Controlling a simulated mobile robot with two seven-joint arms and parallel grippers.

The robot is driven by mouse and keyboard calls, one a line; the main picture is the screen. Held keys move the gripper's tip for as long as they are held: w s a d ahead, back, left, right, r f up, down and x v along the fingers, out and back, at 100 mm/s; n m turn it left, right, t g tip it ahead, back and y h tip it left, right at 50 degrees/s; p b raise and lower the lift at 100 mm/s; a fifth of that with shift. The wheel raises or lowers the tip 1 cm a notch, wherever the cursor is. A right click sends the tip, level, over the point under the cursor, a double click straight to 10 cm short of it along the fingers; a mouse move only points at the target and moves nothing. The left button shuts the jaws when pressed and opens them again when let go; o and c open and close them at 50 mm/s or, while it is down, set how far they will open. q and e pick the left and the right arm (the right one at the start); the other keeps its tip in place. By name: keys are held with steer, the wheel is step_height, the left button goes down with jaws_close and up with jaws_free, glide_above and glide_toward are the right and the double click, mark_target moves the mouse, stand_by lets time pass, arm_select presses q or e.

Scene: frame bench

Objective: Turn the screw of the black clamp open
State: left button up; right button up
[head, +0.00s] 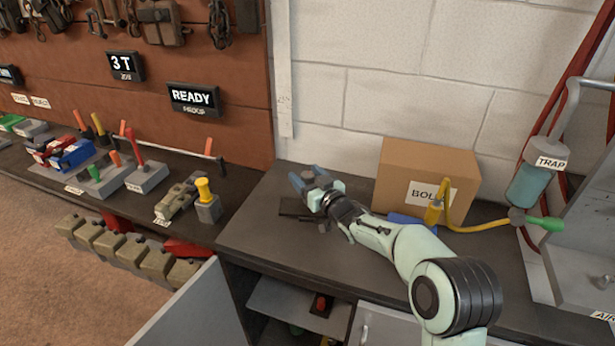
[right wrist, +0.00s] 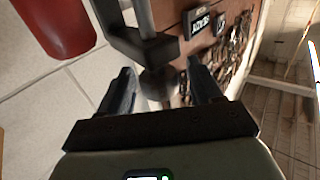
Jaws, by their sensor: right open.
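The black clamp (right wrist: 142,42) shows close up in the right wrist view, with a grey bar running up from its dark jaw. Its dark rounded screw end (right wrist: 160,84) is between the fingers of my right gripper (right wrist: 164,76). The fingers are apart, one on each side of it, and I see no clear contact. In the head view my right gripper (head: 308,180) is open over the back left of the dark bench top, and hides most of the clamp. A dark flat piece (head: 292,208) lies under it. My left gripper is not in view.
A side shelf (head: 100,197) with tools is at left. A READY sign (head: 193,97) hangs behind. The front left bench top (head: 260,238) is clear.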

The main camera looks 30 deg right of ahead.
steer(key=c, duration=1)
steer(key=shift+o, duration=0.2)
steer(key=shift+d+r+n+y+p, duration=0.15)
steer(key=shift+n+y+p, duration=0.55)
steer(key=shift+y+p, duration=0.45)
steer(key=shift+n+y+p, duration=0.3)
steer(key=shift+y+p, duration=0.15)
steer(key=o, duration=1)
steer(key=shift+a, duration=0.2)
steer(key=shift+c, duration=0.2)
